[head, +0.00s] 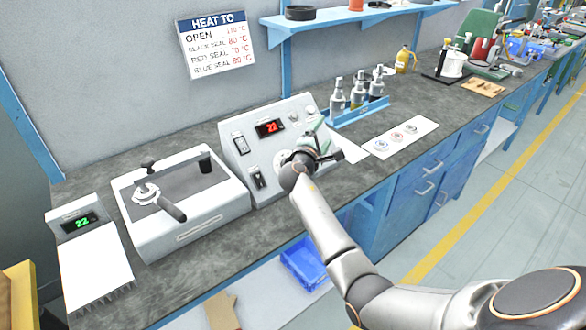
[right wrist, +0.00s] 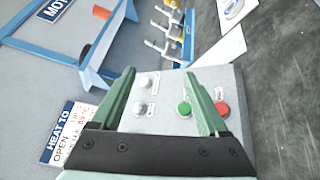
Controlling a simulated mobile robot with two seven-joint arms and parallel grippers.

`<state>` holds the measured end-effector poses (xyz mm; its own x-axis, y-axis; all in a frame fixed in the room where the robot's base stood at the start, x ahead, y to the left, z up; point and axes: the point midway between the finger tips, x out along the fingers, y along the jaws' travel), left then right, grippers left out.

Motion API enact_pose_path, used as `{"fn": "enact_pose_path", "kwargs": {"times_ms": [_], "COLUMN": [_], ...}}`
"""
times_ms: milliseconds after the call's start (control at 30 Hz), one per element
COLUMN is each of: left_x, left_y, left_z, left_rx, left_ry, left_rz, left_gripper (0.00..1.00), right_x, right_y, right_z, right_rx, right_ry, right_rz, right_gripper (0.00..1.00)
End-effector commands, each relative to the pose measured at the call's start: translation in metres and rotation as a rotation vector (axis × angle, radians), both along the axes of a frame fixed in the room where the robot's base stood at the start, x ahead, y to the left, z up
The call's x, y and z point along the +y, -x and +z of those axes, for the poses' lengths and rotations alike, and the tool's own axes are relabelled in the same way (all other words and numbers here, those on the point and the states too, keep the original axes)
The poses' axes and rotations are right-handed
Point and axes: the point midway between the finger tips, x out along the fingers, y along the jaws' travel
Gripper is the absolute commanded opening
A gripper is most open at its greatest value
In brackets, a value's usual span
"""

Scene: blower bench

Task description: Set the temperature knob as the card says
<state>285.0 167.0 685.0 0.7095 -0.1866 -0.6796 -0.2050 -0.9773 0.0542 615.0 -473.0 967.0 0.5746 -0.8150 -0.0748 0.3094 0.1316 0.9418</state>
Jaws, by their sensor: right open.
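The card (head: 216,44) on the wall reads HEAT TO, with OPEN 110 °C, BLACK SEAL 80, RED SEAL and BLUE SEAL lines; the small figures are hard to read. The white control box (head: 243,150) has a red display (head: 270,128) showing 22. A round pale dial (head: 280,158) on its front is partly hidden by my right wrist, and the knob cannot be made out clearly. My right gripper (head: 320,139) is open at the box's right side. In the right wrist view its green fingers (right wrist: 165,85) straddle the panel, with nothing held between them. My left gripper is not in view.
A heater unit (head: 190,222) with a dark handle and a scale-like box (head: 74,222) reading green 22 stand to the left. A blue rack (head: 358,112) of bottles and a white sheet (head: 400,137) with several rings lie right. Green (right wrist: 185,109) and red (right wrist: 222,108) buttons sit near the fingers.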

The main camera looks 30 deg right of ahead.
Motion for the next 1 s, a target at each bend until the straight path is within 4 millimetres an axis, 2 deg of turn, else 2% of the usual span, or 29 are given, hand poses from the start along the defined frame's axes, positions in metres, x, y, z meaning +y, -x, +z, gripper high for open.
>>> {"fn": "enact_pose_path", "kwargs": {"times_ms": [33,133,300,433,600,767,1000], "left_x": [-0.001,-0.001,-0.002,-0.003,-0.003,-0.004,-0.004], "left_y": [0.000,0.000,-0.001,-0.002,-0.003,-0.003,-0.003], "left_z": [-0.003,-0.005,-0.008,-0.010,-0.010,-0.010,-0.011], "left_rx": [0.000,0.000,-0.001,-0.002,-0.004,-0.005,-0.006], "left_ry": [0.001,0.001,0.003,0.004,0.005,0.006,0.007], "left_rz": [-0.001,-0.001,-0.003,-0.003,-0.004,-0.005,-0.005], "left_gripper": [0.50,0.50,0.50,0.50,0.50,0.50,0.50], "right_x": [-0.001,0.010,0.049,0.077,0.096,0.099,0.095], "right_y": [0.012,0.029,0.062,0.088,0.112,0.114,0.081], "right_z": [-0.004,-0.004,-0.022,-0.050,-0.077,-0.084,-0.083], "right_rx": [0.010,0.049,0.204,0.355,0.497,0.534,0.531], "right_ry": [0.109,0.334,0.685,0.876,1.004,1.031,1.030], "right_rz": [0.053,0.185,0.443,0.621,0.759,0.793,0.790], "right_gripper": [0.77,0.77,0.77,0.77,0.77,0.77,0.77]}}
